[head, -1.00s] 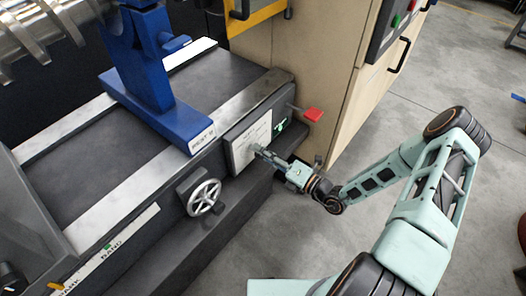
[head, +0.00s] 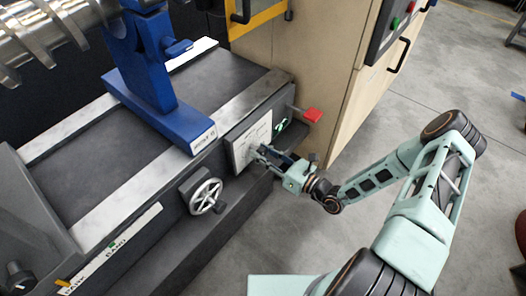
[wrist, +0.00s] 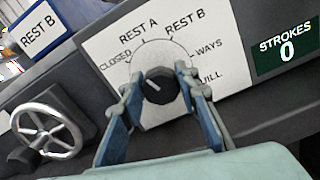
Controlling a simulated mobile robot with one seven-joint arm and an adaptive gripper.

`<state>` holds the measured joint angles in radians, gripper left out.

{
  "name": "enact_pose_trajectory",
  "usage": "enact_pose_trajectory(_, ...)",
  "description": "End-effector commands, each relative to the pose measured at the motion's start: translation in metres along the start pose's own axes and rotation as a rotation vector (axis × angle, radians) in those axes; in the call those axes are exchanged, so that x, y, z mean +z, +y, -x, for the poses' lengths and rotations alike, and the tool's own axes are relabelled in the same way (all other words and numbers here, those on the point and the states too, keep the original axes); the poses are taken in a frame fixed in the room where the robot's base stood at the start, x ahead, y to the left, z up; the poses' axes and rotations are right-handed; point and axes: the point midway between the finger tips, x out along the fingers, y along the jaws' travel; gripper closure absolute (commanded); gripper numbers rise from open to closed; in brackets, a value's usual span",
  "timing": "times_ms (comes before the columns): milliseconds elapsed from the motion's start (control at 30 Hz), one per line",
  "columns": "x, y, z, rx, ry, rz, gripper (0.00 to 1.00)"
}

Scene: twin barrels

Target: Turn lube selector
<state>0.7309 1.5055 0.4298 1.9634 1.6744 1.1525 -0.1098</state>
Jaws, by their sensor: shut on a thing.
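The lube selector is a dark round knob (wrist: 160,86) on a pale round dial, set in a white label plate (wrist: 110,47). Around it are the words CLOSED, REST A, REST B, WAYS and QUILL, the last partly covered by a finger. My gripper (wrist: 160,82) is shut on the knob, one blue-grey finger on each side. A short light mark shows on the knob's face; which label it points to is hard to tell. In the head view my gripper (head: 262,152) reaches the plate (head: 240,148) from the right and hides the knob.
A green STROKES counter (wrist: 287,48) reads 0. A red-handled lever (head: 312,114) sticks out right of the plate. A spoked handwheel (head: 205,196) is to the left. A blue rest labelled REST B (head: 180,125) stands above. Open floor lies to the right.

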Motion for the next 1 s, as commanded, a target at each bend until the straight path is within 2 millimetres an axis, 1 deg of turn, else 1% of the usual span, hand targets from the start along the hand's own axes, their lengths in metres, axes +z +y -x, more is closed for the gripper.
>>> enact_pose_trajectory(200,-0.0001,0.0009,0.0004,0.0,0.002,0.184,0.95)
enact_pose_trajectory(500,-0.0006,0.0013,0.0005,0.0,0.002,0.359,0.95)
enact_pose_trajectory(700,-0.001,0.0016,0.0005,0.0,0.002,0.417,0.95)
enact_pose_trajectory(1000,-0.0012,0.0015,0.0005,0.0,0.002,0.438,0.95)
